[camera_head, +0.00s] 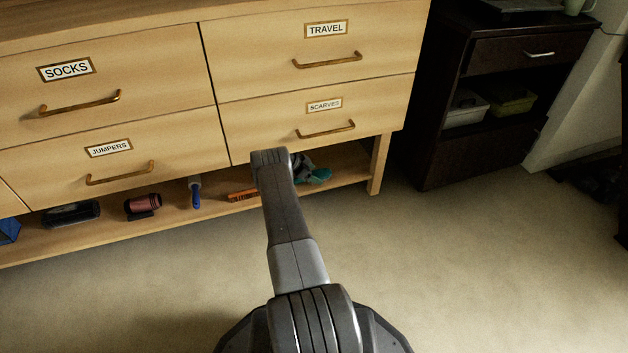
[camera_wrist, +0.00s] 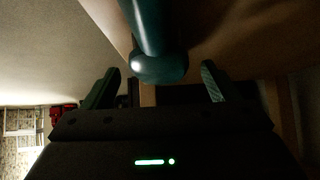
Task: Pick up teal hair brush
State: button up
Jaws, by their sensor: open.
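A teal, rounded handle end, which looks like the teal hair brush (camera_wrist: 158,62), fills the top middle of the wrist view. My gripper (camera_wrist: 160,70) is open, with one finger on each side of that handle end in the picture; I see no finger touching it. The rest of the brush is cut off by the frame edge. In the head view my arm reaches to the low shelf under the drawers and hides the gripper. A teal and grey shape (camera_head: 318,175) shows just right of my arm there; I cannot tell whether it is the brush.
The low shelf (camera_head: 345,178) also holds a blue-handled item (camera_head: 195,192), an orange item (camera_head: 242,195), a dark pink cylinder (camera_head: 146,203) and a black item (camera_head: 71,214). The drawer unit (camera_head: 300,80) overhangs them. The carpet (camera_head: 470,270) in front is clear.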

jog(key=shift+f, duration=0.3)
jog(key=c, duration=1.1)
